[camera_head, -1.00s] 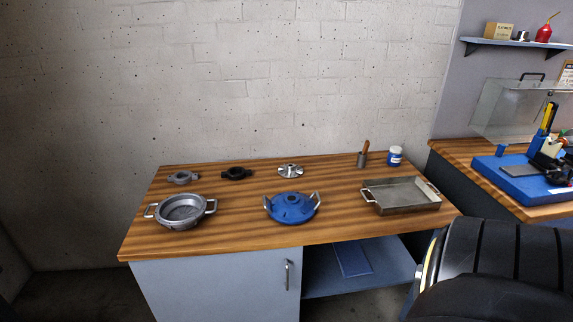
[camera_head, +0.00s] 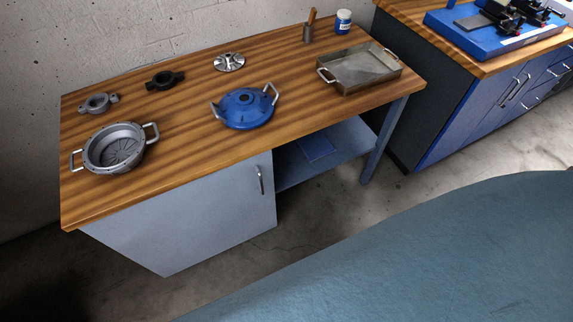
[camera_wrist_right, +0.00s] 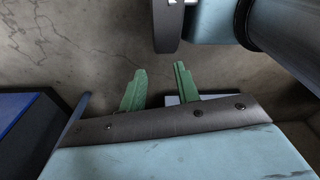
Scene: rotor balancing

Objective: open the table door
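The table door (camera_head: 185,222) is a light grey-blue panel under the left part of the wooden-topped table (camera_head: 190,165), and it looks shut. Its vertical metal handle (camera_head: 259,180) sits near the door's upper right edge. In the right wrist view my right gripper (camera_wrist_right: 158,76) has its two green fingers apart with nothing held between them. Concrete floor shows beyond the fingertips; neither the door nor its handle is clearly seen in that view. My left gripper is not in view.
On the table are a grey pot (camera_head: 113,150), a blue lidded part (camera_head: 246,107), a metal tray (camera_head: 360,70) and small parts. An open shelf (camera_head: 345,148) lies right of the door. A blue cabinet (camera_head: 480,110) stands at right. A large bluish part of mine covers the lower right.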

